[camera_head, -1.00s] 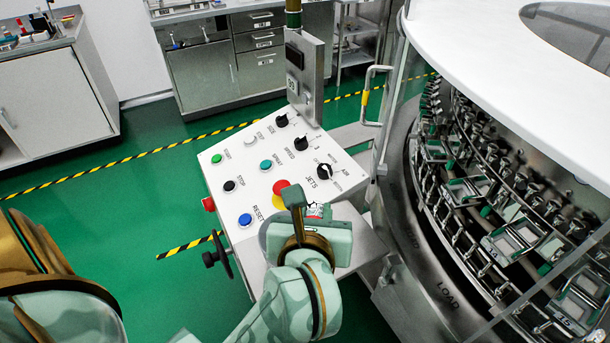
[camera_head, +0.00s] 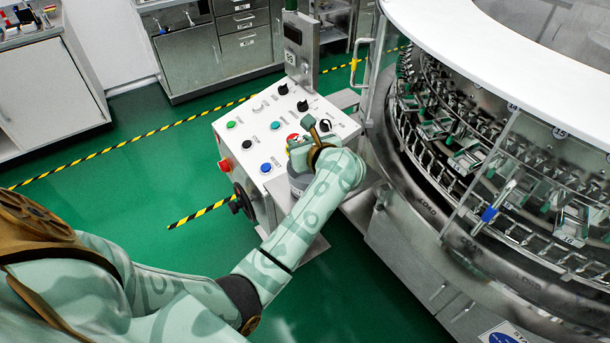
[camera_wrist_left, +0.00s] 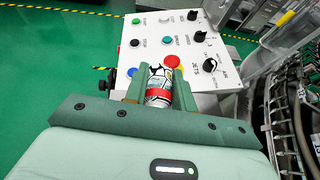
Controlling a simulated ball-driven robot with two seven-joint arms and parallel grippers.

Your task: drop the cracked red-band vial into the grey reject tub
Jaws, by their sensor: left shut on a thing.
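My left gripper (camera_head: 306,136) is over the front of the white control panel, just below the red button, seen from behind the arm in the head view. In the left wrist view the gripper (camera_wrist_left: 161,82) is shut on the vial (camera_wrist_left: 158,86), which has a red band and dark crack lines on a pale body. The vial is mostly hidden by the gripper in the head view. A grey rounded container (camera_head: 298,183), which looks like the reject tub, shows partly under my left wrist; its opening is hidden. My right gripper is not in view.
The control panel (camera_head: 255,128) carries several knobs and buttons. A black handwheel (camera_head: 243,203) sticks out at its left. The rotary washer (camera_head: 420,200), with racks and a blue-banded item (camera_head: 489,214), stands at right. Green floor is open at left.

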